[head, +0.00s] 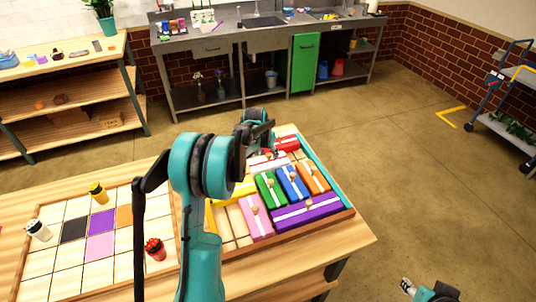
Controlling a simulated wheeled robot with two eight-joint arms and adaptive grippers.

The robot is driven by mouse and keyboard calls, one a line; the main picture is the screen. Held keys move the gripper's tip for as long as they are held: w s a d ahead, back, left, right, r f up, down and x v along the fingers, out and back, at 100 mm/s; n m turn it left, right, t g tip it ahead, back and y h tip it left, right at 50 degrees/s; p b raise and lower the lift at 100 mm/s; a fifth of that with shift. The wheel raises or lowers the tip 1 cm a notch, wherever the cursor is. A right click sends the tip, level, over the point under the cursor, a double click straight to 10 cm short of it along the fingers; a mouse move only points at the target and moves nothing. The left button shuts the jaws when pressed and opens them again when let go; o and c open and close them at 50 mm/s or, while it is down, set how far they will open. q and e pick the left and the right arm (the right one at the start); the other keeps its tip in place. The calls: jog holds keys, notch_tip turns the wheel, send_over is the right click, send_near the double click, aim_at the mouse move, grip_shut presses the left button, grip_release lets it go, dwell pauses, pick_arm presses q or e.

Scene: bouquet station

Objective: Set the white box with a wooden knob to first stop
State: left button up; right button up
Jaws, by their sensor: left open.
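The white box (258,168) sits at the back of a wooden tray of coloured boxes, below and beside my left gripper. Its wooden knob is hard to make out behind the gripper. My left gripper (269,149) is open over the back of the tray, close to the white box; I cannot tell whether it touches it. My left arm hides the tray's left part. My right gripper (407,286) shows small at the bottom right, away from the table, and its fingers are unclear.
In the tray, green (270,189), blue (293,182), orange (313,177), purple (318,207), pink (257,220), yellow (240,190) and red (287,143) boxes surround the white one. A grid board (72,278) with small bottles lies left.

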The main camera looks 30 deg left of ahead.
pick_arm(q)
grip_shut()
jog(key=w+d, duration=0.5)
jog(key=w, duration=0.1)
jog(key=shift+w+d, duration=0.5)
jog(key=shift+r, duration=0.1)
jog(key=shift+c, duration=1.4)
grip_release()
jog(key=shift+o, duration=1.4)
jog(key=shift+w, duration=0.1)
